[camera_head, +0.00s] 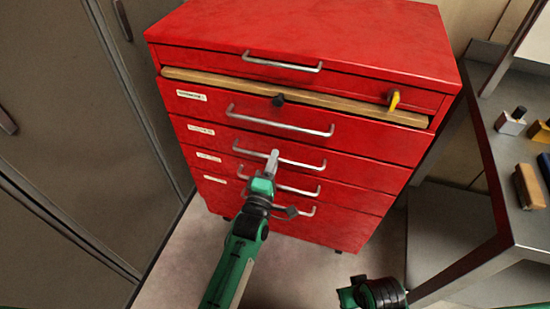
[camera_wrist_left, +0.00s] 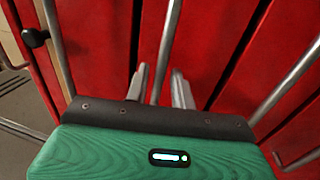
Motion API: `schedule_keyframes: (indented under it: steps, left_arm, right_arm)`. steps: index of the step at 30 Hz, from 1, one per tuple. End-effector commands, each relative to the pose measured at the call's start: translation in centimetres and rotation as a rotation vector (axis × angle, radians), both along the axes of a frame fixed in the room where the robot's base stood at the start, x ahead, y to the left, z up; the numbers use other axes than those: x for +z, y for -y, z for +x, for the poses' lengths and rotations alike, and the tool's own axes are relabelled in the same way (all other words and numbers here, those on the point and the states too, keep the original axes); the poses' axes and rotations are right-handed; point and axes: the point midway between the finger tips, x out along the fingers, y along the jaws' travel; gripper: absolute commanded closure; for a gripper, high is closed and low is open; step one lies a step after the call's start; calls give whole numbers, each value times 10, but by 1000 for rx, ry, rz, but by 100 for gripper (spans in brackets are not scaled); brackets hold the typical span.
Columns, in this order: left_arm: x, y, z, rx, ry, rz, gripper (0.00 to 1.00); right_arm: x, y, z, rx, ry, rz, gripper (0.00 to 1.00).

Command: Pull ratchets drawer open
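A red cabinet (camera_head: 300,235) with several drawers and silver bar handles stands ahead. Small white labels sit at the left of the drawer fronts, too small to read. My left gripper (camera_head: 273,156) is at the bar handle (camera_head: 306,164) of the drawer two below the wooden strip. In the left wrist view, my left gripper (camera_wrist_left: 160,88) is open, with that handle (camera_wrist_left: 168,40) running between its fingers and a gap on each side. The drawers look shut. Part of my right arm's end shows at the bottom of the head view; its fingers are hidden.
A wooden strip (camera_head: 330,101) with a black knob (camera_head: 278,100) and a yellow piece (camera_head: 394,100) sits below the top drawer. Grey lockers (camera_head: 80,130) stand left. A metal table (camera_head: 495,180) with small blocks stands right. Floor is clear before the cabinet.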

Motion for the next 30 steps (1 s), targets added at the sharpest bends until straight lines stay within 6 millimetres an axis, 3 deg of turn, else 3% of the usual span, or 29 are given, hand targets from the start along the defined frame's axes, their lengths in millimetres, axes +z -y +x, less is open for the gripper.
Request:
schedule_keyframes:
  steps: [6,14,18,30]
  left_arm:
    - [2,4,12,0,0,2,75]
    - [3,4,12,0,-1,1,75]
    - [3,4,12,0,0,1,100]
    - [3,1,3,0,-2,1,100]
  right_arm:
    - [1,0,0,1,0,-1,64]
    - [3,0,1,1,5,0,64]
    - [3,0,1,1,5,0,64]
    - [-1,0,0,0,-2,0,64]
